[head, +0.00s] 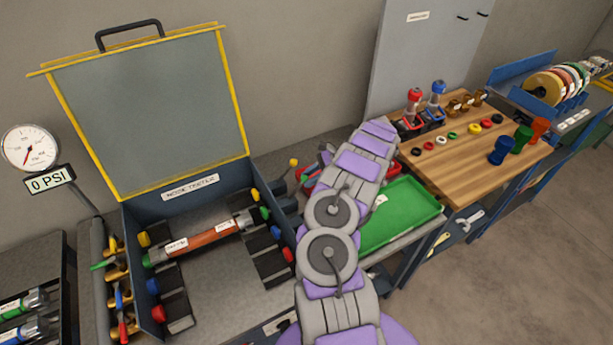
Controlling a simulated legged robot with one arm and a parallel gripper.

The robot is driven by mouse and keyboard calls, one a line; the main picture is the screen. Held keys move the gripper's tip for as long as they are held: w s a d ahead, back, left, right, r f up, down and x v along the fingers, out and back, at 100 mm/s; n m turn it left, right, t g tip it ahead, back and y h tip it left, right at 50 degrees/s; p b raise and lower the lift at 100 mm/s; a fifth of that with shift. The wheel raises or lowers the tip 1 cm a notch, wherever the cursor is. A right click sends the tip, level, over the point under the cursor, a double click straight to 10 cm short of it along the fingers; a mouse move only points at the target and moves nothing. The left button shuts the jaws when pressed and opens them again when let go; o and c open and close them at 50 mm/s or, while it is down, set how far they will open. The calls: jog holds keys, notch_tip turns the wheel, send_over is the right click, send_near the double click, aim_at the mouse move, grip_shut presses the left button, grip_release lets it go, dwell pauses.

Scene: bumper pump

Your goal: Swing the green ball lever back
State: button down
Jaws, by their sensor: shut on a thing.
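My arm rises from the bottom centre of the head view, and its far end and my gripper are hidden behind its own grey and purple links. I cannot see what the jaws hold. A green ball (265,213) shows in the row of coloured knobs on the right side of the open case (222,277). A slim green handle (103,266) sticks out left of the case, among yellow, blue and red ones. A yellow ball (294,162) stands on a stalk behind the case's right side. I cannot tell which green part is the ball lever.
A brown hose piece (208,236) lies across the case. A gauge (30,148) stands at the left above a "0 PSI" sign (51,180). A green tray (402,215) lies right of my arm. A wooden bench (477,173) holds rings, cups and red and blue tools.

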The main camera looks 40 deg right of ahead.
jog(key=shift+s+d+f, duration=0.15)
jog(key=shift+d+f, duration=0.1)
jog(key=shift+f, duration=0.2)
jog(key=shift+a, duration=0.15)
jog(key=shift+s+f, duration=0.1)
jog(key=shift+f, duration=0.1)
jog(key=c, duration=1.2)
grip_release()
jog(key=shift+o, duration=0.7)
jog(key=shift+d+f, duration=0.1)
jog(key=shift+d, duration=0.1)
jog(key=shift+o, duration=1.2)
jog(key=shift+w+d, duration=0.1)
jog(key=shift+w, duration=0.1)
jog(key=shift+r, duration=0.2)
